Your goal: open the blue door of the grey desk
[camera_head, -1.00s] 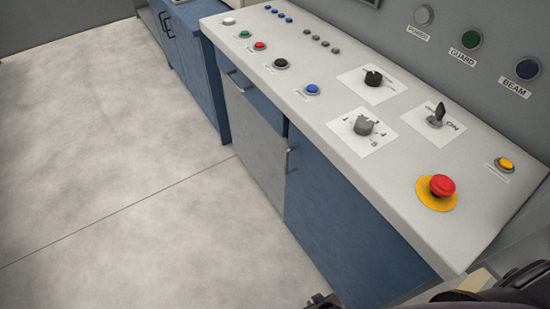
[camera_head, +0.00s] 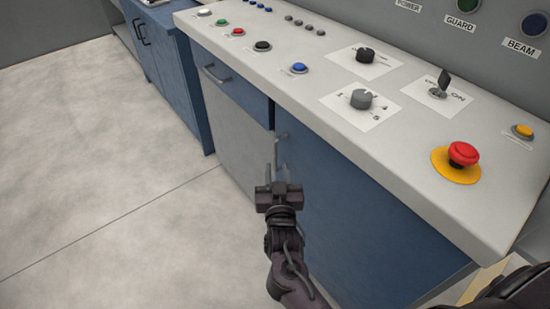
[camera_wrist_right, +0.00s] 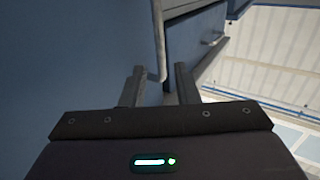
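The blue door (camera_head: 365,235) of the grey desk (camera_head: 400,150) is on the desk's front, below the control panel, and appears closed. It fills the left of the right wrist view (camera_wrist_right: 60,60). Its metal handle (camera_wrist_right: 159,45) is a vertical bar near the door's left edge in the head view. My right gripper (camera_head: 279,172) is in front of that edge, fingers pointing at the handle. In the right wrist view my right gripper (camera_wrist_right: 160,84) is open, and the handle's lower end shows between its fingertips. Contact cannot be told. My left gripper is not in view.
A drawer (camera_head: 232,84) with a handle and a grey panel (camera_head: 240,140) lie left of the door. The desk top holds buttons, knobs and a red emergency button (camera_head: 463,154). Another blue cabinet (camera_head: 175,65) stands farther back. The floor (camera_head: 100,160) at left is clear.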

